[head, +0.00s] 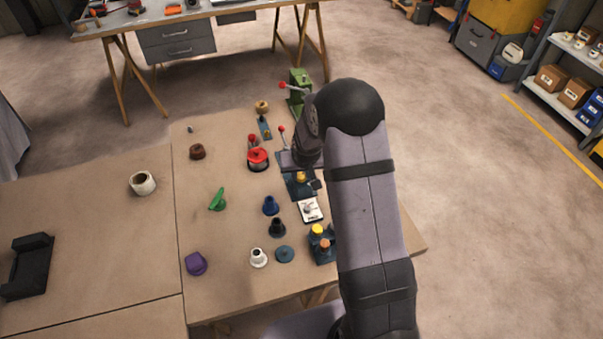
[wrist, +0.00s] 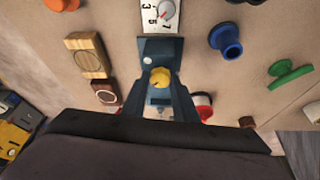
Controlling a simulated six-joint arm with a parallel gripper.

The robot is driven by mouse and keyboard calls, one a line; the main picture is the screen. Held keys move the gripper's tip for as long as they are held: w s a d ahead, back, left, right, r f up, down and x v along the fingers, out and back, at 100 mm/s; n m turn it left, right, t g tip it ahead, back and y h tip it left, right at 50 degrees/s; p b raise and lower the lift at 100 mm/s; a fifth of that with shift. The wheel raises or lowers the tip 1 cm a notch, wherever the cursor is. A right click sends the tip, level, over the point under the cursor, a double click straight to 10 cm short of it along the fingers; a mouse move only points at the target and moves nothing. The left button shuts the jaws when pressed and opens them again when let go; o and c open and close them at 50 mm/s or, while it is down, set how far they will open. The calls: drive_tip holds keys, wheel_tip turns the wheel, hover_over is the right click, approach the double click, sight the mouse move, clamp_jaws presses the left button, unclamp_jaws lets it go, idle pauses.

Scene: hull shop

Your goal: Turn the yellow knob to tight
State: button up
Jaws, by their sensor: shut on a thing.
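The yellow knob (wrist: 160,77) sits on a dark blue base plate (wrist: 160,48) in the wrist view. My gripper (wrist: 159,84) is shut on it, one dark blue finger on each side. In the head view the yellow knob (head: 300,177) shows small below my wrist, on its blue base on the workbench, partly covered by my gripper. I cannot make out any tight mark or how far the knob is turned.
A white dial plate (head: 310,210) lies just in front of the base. A second blue base carries another yellow knob (head: 318,229) and an orange one. A red knob (head: 257,158), a blue knob (head: 271,205) and a green handle (head: 217,200) stand to the left.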

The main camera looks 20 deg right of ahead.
drive_tip(key=shift+w+f+m+b, duration=0.15)
drive_tip(key=shift+m+b, duration=0.25)
drive_tip(key=shift+b, duration=0.8)
drive_tip(key=shift+a+f+h+b, duration=0.1)
drive_tip(key=shift+h+b, duration=0.2)
drive_tip(key=shift+b, duration=0.15)
drive_tip(key=m+h+b, duration=0.1)
drive_tip(key=m+b, duration=0.2)
drive_tip(key=b, duration=0.4)
drive_tip(key=shift+a+f, duration=0.1)
drive_tip(key=shift+f, duration=0.05)
drive_tip(key=m+b, duration=0.2)
drive_tip(key=m+g+h+b, duration=0.1)
drive_tip(key=b, duration=0.1)
drive_tip(key=shift+w+a+r+m, duration=0.1)
drive_tip(key=shift+r+m, duration=0.1)
drive_tip(key=shift+m, duration=0.2)
drive_tip(key=m+g+b, duration=0.1)
drive_tip(key=m, duration=0.1)
drive_tip(key=shift+r+m+h, duration=0.15)
drive_tip(key=shift+m+h, duration=0.25)
drive_tip(key=m, duration=0.1)
drive_tip(key=m+g, duration=0.1)
drive_tip(key=shift+w+a+r+m, duration=0.1)
drive_tip(key=shift+w+m, duration=0.05)
drive_tip(key=shift+m, duration=0.15)
drive_tip(key=m+g+p, duration=0.2)
drive_tip(key=m, duration=0.3)
drive_tip(key=shift+w+p, duration=0.15)
drive_tip(key=shift+p, duration=0.2)
